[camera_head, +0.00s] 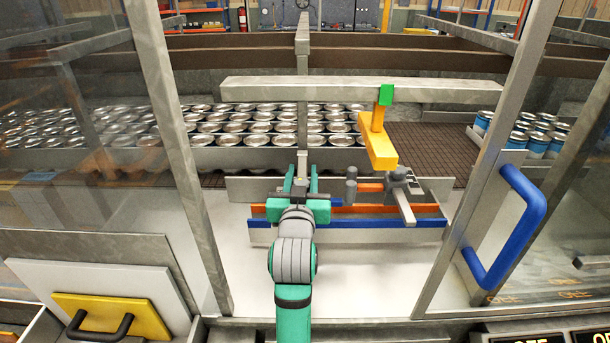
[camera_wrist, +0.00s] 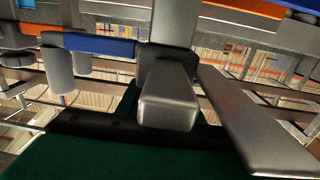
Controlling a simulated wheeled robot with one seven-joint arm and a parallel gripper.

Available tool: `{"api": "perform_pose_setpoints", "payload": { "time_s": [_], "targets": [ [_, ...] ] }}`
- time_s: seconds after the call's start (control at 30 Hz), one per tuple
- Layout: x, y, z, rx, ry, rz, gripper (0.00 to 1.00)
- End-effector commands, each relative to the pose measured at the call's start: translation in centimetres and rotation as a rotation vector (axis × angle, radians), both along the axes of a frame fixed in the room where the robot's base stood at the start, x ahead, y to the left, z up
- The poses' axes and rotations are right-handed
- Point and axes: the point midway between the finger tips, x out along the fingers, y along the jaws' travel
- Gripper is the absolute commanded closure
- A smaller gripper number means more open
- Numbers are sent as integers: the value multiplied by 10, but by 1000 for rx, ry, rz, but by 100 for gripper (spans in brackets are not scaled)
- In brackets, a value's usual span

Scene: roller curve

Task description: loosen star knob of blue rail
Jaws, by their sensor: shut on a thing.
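The blue rail (camera_head: 385,223) runs along the front of the guide, with an orange rail (camera_head: 418,208) behind it. My green gripper (camera_head: 300,182) is over the left part of the rails, at the rear of the blue rail's left end. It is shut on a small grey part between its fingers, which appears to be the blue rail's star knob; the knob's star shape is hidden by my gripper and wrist. In the wrist view a blue bar (camera_wrist: 95,44) runs to a dark block beside grey bars close to the camera.
A grey post (camera_head: 350,190) and a clamp with a grey bar (camera_head: 403,203) stand to the right. A yellow block (camera_head: 378,145) hangs above from a grey beam (camera_head: 450,92). Cans (camera_head: 260,127) fill the conveyor behind. A door with a blue handle (camera_head: 525,225) is at right.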

Motion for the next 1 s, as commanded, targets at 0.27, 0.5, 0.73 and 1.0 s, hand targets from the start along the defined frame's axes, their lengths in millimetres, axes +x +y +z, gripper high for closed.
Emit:
{"api": "perform_pose_setpoints", "payload": {
  "time_s": [0.27,0.5,0.73,1.0],
  "targets": [
    [-1,6,-2,-1,4,228,89],
    [-2,13,-3,0,6,430,89],
    [-5,20,-3,0,8,609,89],
    [-9,26,-4,1,10,764,89]
  ]
}}
